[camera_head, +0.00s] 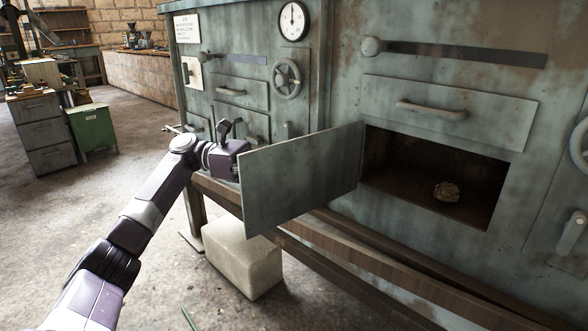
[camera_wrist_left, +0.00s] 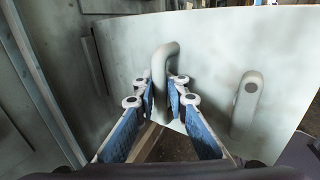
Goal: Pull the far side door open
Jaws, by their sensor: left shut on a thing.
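The grey-green door (camera_head: 300,180) stands swung out from the cabinet, hinged at its right edge beside a dark opening (camera_head: 400,165). My left gripper (camera_head: 228,158) is at the door's free left end, its fingertips hidden behind the panel in the head view. In the left wrist view the door's inner or outer face fills the top right (camera_wrist_left: 220,50). There a curved bar handle (camera_wrist_left: 165,60) rises between the fingers of my left gripper (camera_wrist_left: 162,92), which are shut on it. My right gripper is not in view.
A stone block (camera_head: 243,258) stands on the floor below the door, by the cabinet's wooden beam (camera_head: 400,275). A green bin (camera_head: 93,130) and drawers (camera_head: 45,135) stand at left. The floor between is clear.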

